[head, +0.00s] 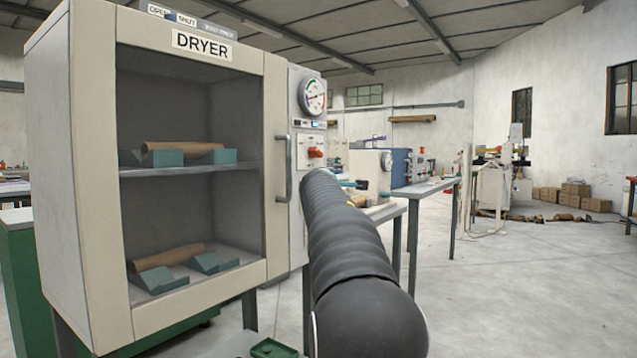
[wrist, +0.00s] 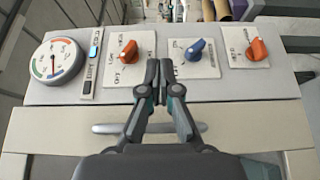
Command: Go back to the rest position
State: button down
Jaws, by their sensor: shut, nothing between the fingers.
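My gripper (wrist: 159,82) is shut and empty in the wrist view, its fingertips together in front of the dryer's control panel. The fingertips lie between an orange knob (wrist: 128,51) on the left and a blue knob (wrist: 195,48) on the right; I cannot tell whether they touch the panel. In the head view my black arm reaches forward along the right side of the dryer (head: 55,130) and hides the lower part of its panel. The gripper itself is mostly hidden there. The dryer door, with its handle (head: 283,168), appears closed.
Brown tubes lie on teal cradles on the dryer's upper shelf (head: 190,171) and floor. The panel has a round gauge (head: 313,95) and another orange knob (wrist: 257,49). Benches (head: 430,187) with machines stand behind. Cardboard boxes (head: 575,190) lie far right.

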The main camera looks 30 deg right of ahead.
jog(key=s+d, duration=0.3)
jog(key=s, duration=0.4)
